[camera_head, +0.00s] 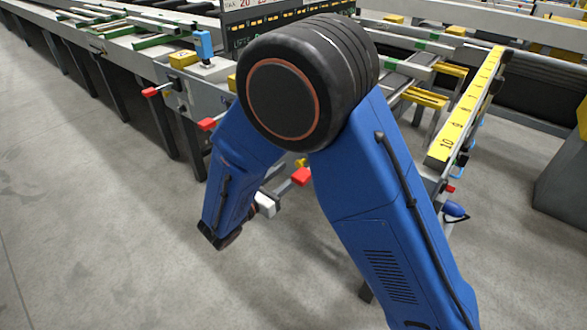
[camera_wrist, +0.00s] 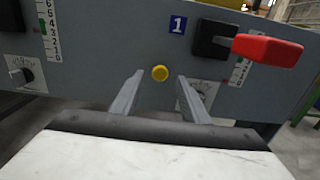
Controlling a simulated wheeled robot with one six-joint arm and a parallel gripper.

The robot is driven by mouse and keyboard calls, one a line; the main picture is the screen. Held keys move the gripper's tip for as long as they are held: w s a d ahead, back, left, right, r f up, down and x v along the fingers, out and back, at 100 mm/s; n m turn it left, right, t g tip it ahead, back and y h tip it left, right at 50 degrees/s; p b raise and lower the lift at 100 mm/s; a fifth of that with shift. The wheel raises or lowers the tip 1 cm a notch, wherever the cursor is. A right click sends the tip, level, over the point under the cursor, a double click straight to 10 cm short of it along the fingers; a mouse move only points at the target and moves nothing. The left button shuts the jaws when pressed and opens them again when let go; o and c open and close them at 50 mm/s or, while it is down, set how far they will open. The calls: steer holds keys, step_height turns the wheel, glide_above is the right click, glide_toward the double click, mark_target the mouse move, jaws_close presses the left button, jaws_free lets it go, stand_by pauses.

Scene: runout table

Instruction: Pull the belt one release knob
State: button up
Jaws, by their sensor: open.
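The belt one release knob appears as a small round yellow knob (camera_wrist: 160,73) on a grey panel (camera_wrist: 120,40) in the wrist view, below and left of a blue label with a white 1 (camera_wrist: 177,25). My gripper (camera_wrist: 158,78) is open, with its two grey fingers pointing at the panel, one on each side of the knob in the picture. I cannot tell how far the fingertips are from the panel. In the head view my blue arm hides most of this area, and the white gripper body shows only partly below it.
A red-handled lever (camera_wrist: 267,49) on a black block sticks out right of the knob. Dials and printed scales sit on both sides of the panel. In the head view other red handles (camera_head: 157,89) line the table's edge, and a yellow scale bar (camera_head: 468,108) runs at right. Grey floor (camera_head: 90,220) is clear at left.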

mark_target(298, 165)
steer(key=shift+x, duration=1.85)
